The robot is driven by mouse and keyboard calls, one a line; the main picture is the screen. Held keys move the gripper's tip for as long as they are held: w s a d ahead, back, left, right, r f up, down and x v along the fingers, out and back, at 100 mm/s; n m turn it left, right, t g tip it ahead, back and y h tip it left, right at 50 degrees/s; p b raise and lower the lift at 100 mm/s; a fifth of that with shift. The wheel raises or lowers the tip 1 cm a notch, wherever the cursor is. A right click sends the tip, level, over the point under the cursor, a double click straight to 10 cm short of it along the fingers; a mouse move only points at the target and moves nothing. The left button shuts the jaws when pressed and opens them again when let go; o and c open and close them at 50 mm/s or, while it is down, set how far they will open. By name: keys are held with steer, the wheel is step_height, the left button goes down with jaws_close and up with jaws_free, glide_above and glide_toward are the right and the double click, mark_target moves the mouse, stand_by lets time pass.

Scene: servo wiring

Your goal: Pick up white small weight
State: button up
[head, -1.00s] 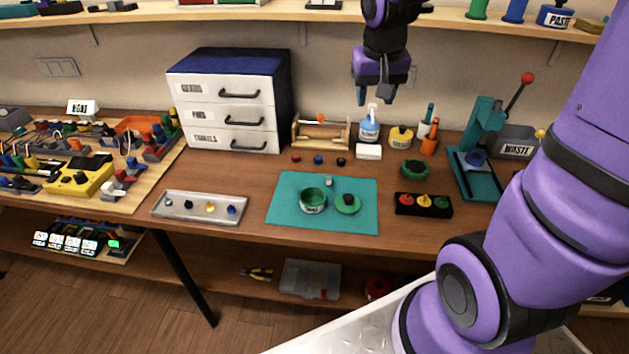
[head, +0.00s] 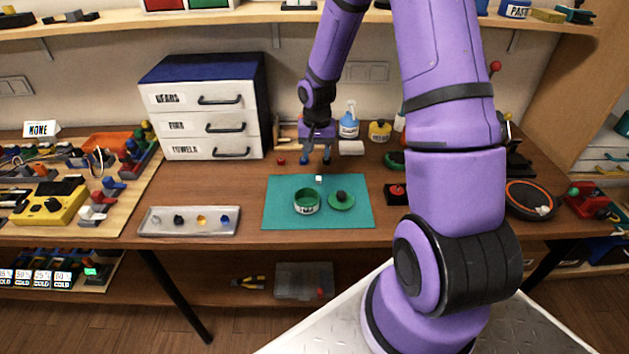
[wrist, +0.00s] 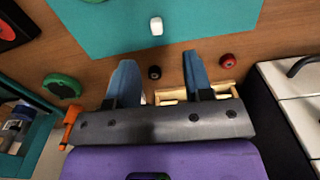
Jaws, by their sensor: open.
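The white small weight (head: 319,179) lies on the teal mat (head: 284,187) close to its back edge, and it also shows near the top of the wrist view (wrist: 156,26). My gripper (head: 315,160) is open and empty, just behind and above the weight, with its fingers pointing down. In the wrist view my two blue fingertips (wrist: 158,62) are spread apart, and the weight is beyond them, apart from both.
A green tub (head: 306,205) and a green disc with a dark knob (head: 341,201) sit on the mat. A red knob (head: 280,161) and a dark knob (wrist: 155,72) are near my fingers. Drawers (head: 205,124) stand left. A metal tray (head: 189,229) lies front left.

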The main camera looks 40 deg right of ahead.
glide_above(319, 178)
steer(key=a, duration=0.1)
step_height(319, 178, down, 4)
steer(key=shift+f, duration=0.15)
steer(key=shift+d+f, duration=0.2)
steer(key=shift+f, duration=1.15)
steer(key=shift+d+f, duration=0.2)
steer(key=shift+f, duration=1.15)
steer(key=shift+c, duration=0.2)
jaws_close()
